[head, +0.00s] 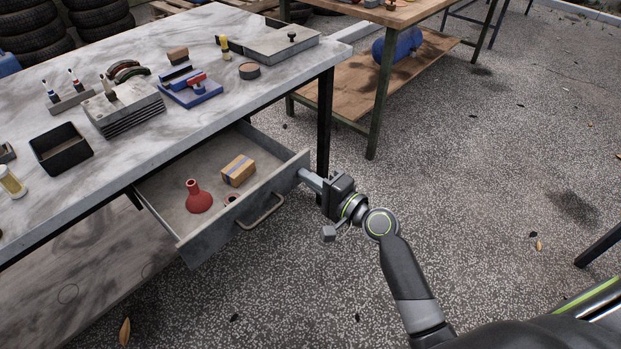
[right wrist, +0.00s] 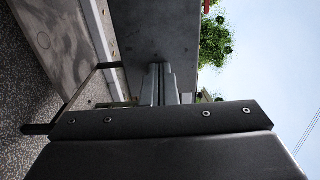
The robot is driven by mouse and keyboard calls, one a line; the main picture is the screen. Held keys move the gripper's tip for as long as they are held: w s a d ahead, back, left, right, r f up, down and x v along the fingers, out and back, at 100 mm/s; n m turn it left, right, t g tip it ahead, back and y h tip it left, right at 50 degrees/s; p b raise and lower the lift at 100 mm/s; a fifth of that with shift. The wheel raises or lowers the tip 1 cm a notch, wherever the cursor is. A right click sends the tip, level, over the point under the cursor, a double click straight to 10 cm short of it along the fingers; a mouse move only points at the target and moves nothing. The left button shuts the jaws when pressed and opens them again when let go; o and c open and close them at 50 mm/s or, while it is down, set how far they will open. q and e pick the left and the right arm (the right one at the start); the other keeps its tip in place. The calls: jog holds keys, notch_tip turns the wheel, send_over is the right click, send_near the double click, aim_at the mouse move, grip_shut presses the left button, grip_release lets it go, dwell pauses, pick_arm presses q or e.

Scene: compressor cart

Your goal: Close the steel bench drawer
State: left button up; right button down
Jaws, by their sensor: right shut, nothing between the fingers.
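The steel bench drawer (head: 225,228) is pulled out from under the grey bench in the head view. Its front panel has a bar handle (head: 262,213). Inside lie a red funnel-shaped item (head: 199,197), a small cardboard box (head: 238,171) and a small ring-like item partly hidden by the front. My right gripper (head: 304,173) is shut and empty, its fingertips at the right end of the drawer front, seemingly touching it. In the right wrist view the fingers (right wrist: 161,72) point at a grey metal panel (right wrist: 155,30). My left gripper is not in view.
The bench top (head: 120,165) carries a black tray (head: 61,148), a blue vise-like tool (head: 190,90) and several other items. A black bench leg (head: 325,120) stands just behind my right gripper. A wooden table (head: 380,95) is beyond.

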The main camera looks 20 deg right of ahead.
jog(key=w, duration=0.1)
jog(key=b, duration=0.2)
send_near(248, 147)
jog(key=r, duration=0.3)
jog(key=shift+s+d, duration=0.25)
jog(key=shift+s, duration=0.1)
jog(key=b+x, duration=0.3)
jog(key=x, duration=0.7)
jog(key=shift+w+a, duration=0.1)
jog(key=shift+w, duration=0.1)
jog(key=shift+w+r, duration=0.1)
jog(key=shift+w, duration=0.05)
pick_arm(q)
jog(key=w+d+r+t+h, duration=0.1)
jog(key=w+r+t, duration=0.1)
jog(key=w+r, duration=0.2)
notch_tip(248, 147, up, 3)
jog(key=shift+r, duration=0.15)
pick_arm(e)
jog(key=shift+r, duration=0.3)
jog(key=shift+a+r, duration=0.1)
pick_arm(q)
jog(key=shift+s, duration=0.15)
